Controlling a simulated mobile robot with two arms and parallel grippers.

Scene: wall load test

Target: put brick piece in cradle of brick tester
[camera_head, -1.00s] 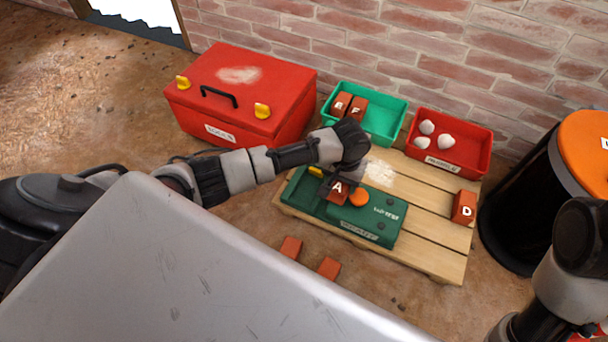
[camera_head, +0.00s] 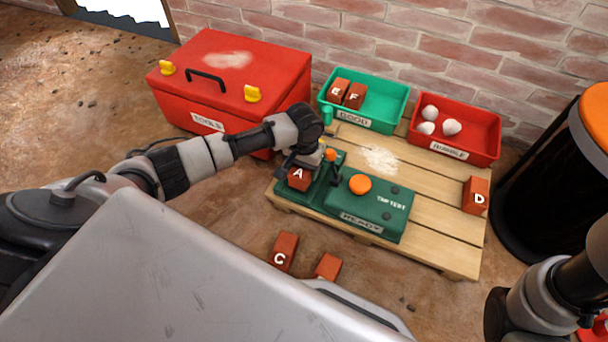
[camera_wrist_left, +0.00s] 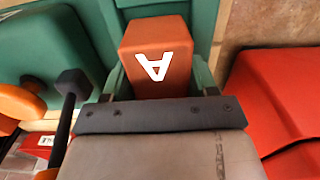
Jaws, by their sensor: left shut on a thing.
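My left gripper (camera_head: 301,166) is shut on brick A (camera_head: 299,180), a red-brown piece with a white letter. It holds the brick at the left end of the green brick tester (camera_head: 375,215), which lies on the wooden pallet. I cannot tell whether the brick rests on the cradle's bottom. My right arm shows at the lower right, but its gripper does not.
A red toolbox (camera_head: 235,85) stands behind my left arm. A green bin (camera_head: 385,100) holds bricks E and F; a red bin (camera_head: 478,135) holds pale lumps. Brick D (camera_head: 475,195) is on the pallet's right. Brick C (camera_head: 285,252) and another brick (camera_head: 328,267) lie in front.

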